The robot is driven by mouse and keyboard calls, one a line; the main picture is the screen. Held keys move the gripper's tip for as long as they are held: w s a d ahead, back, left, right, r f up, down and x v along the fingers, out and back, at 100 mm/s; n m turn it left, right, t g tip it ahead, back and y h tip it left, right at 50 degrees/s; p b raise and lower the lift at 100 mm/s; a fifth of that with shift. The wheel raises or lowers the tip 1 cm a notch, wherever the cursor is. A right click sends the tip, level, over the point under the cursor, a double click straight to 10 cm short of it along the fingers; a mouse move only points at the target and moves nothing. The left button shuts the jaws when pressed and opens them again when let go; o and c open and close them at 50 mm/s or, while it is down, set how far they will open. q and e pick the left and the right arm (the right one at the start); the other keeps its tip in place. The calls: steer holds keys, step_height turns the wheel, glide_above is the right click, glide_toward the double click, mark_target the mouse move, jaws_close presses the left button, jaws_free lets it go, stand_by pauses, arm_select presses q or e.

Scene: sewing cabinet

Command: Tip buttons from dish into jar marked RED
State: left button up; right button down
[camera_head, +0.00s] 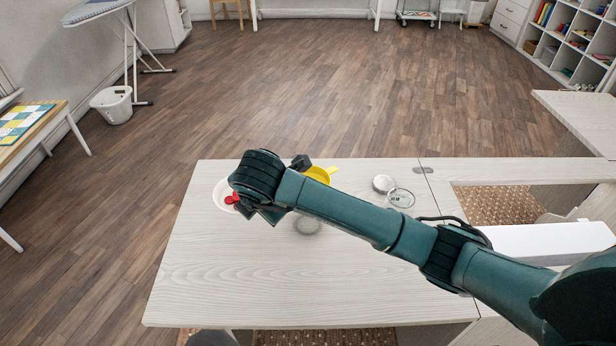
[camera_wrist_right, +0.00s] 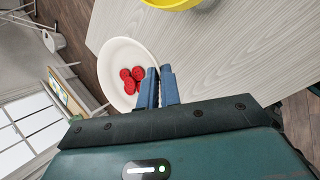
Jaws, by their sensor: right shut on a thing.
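A white dish (camera_head: 219,194) is at the table's far left corner, partly behind my right arm. Several red buttons (camera_wrist_right: 132,78) lie together in the dish (camera_wrist_right: 118,56), nearer the gripper side. My right gripper (camera_wrist_right: 157,72) is shut on the dish rim, one finger each side; in the head view the gripper (camera_head: 247,208) is partly hidden by its own wrist. A clear glass jar (camera_head: 400,197) stands right of the arm, with a dark marking too small to read. Another clear round glass thing (camera_head: 307,226) shows just below the arm. My left gripper is not in view.
A yellow bowl (camera_head: 322,174) stands just beyond my right forearm, close to the dish. A small pale round thing (camera_head: 383,183) sits beside the marked jar. The near half of the pale wood table (camera_head: 270,285) is clear.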

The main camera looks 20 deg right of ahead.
arm_select(q)
steer(key=p, duration=0.1)
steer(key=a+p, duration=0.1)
steer(key=p, duration=0.1)
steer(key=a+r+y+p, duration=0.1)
steer(key=p, duration=0.1)
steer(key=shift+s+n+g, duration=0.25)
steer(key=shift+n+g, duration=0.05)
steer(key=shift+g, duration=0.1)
arm_select(e)
steer(key=d+r+y, duration=0.2)
steer(key=shift+d+m+y, duration=0.4)
steer(key=shift+d, duration=0.1)
arm_select(q)
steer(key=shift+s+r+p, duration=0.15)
steer(key=shift+p, duration=0.2)
arm_select(e)
steer(key=shift+d+r, duration=0.25)
steer(key=shift+r, duration=0.05)
steer(key=shift+d+y, duration=0.15)
steer(key=shift+y, duration=0.15)
steer(key=shift+d+r, duration=0.2)
steer(key=shift+r, duration=0.05)
steer(key=shift+d+r+m+y, duration=0.3)
steer(key=shift+d+r+y, duration=0.25)
steer(key=shift+y, duration=0.05)
steer(key=shift+d+r+y, duration=0.1)
steer(key=shift+d+y, duration=0.8)
